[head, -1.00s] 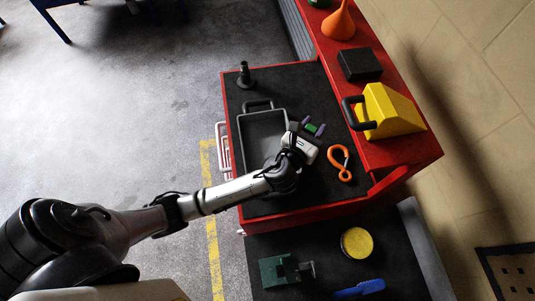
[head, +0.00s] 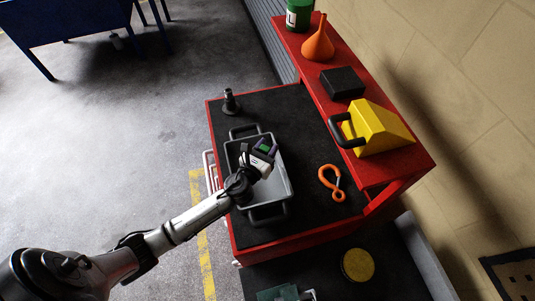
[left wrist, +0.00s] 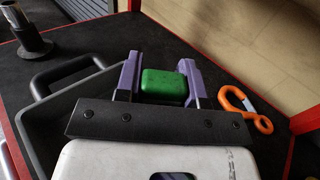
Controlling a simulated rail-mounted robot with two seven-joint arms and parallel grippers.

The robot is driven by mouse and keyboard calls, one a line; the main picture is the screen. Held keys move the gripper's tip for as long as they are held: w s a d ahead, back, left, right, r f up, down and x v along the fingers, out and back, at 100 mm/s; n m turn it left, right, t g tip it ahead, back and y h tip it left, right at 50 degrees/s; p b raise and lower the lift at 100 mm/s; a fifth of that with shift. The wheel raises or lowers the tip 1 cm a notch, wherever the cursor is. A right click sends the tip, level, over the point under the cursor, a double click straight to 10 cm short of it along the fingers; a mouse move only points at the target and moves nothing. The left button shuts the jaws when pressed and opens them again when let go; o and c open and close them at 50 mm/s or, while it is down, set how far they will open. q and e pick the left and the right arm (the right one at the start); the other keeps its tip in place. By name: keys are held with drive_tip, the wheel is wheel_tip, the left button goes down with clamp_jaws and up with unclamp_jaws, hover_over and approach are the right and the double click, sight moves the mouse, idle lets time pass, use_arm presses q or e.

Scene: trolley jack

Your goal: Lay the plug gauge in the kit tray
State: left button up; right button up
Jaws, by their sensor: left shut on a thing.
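The kit tray (head: 272,190) is a grey open tray with black handles on the trolley's dark top. It also shows at the left in the left wrist view (left wrist: 45,135). My left gripper (head: 264,148) is shut on a green block-like piece, which I take to be the plug gauge (left wrist: 164,87). The piece sits between the purple fingers, and it shows small in the head view (head: 265,145). In the head view the gripper and piece overlap the tray's upper right part. Their height above it is hard to tell. My right gripper is out of view.
An orange hook (head: 332,183) lies right of the tray. A dark upright post (head: 230,102) stands beyond it. The raised red shelf holds a yellow wedge-shaped thing (head: 375,128), a black box (head: 342,82) and an orange funnel (head: 318,42). Dark trolley top is free between tray and hook.

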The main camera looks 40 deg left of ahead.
use_arm(q)
drive_tip(key=shift+f+b, duration=0.75)
drive_tip(key=shift+f, duration=1.15)
drive_tip(key=shift+f, duration=0.2)
drive_tip(key=o, duration=1)
drive_tip(key=shift+r, duration=0.15)
drive_tip(key=shift+s, duration=0.2)
drive_tip(key=shift+s+d+b, duration=0.15)
drive_tip(key=shift+s+d, duration=0.1)
drive_tip(key=shift+s, duration=1.55)
drive_tip(key=shift+s+d+b, duration=0.15)
drive_tip(key=shift+s+d, duration=0.05)
drive_tip(key=shift+s, duration=1.55)
